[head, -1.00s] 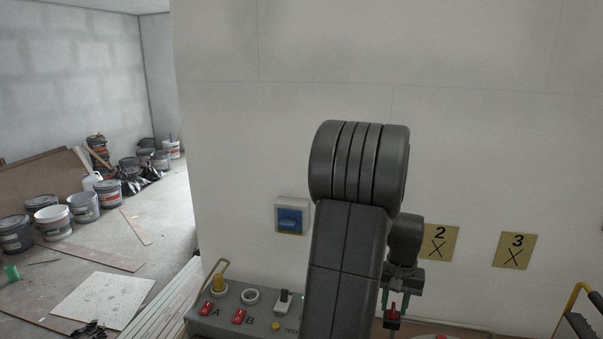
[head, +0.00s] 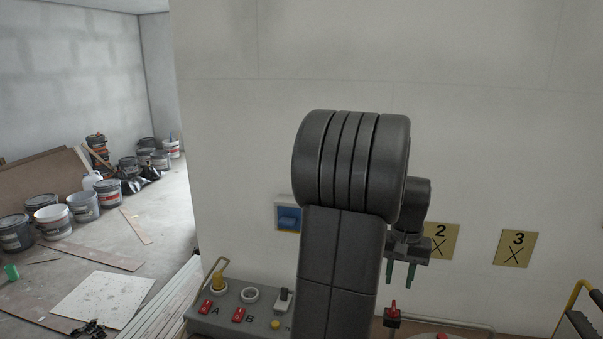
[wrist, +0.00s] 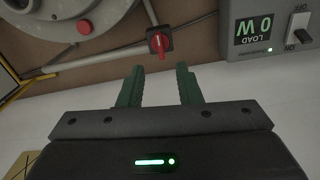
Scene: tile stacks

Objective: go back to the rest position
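My gripper (head: 401,275) shows in the head view to the right of my dark arm, with its green fingers pointing down, apart and empty. In the wrist view the gripper (wrist: 160,88) also has its two green fingers spread with nothing between them. A red-handled valve (head: 393,308) is just below the fingertips in the head view, apart from them. In the wrist view the red handle (wrist: 158,42) lies beyond the fingertips on a grey pipe.
A control panel (head: 258,327) with red switches A and B is at the lower left. Plates 2 (head: 440,241) and 3 (head: 516,248) and a blue switch (head: 288,218) are on the wall. A yellow-framed item (head: 577,318) is at the right edge. The upper wall is clear.

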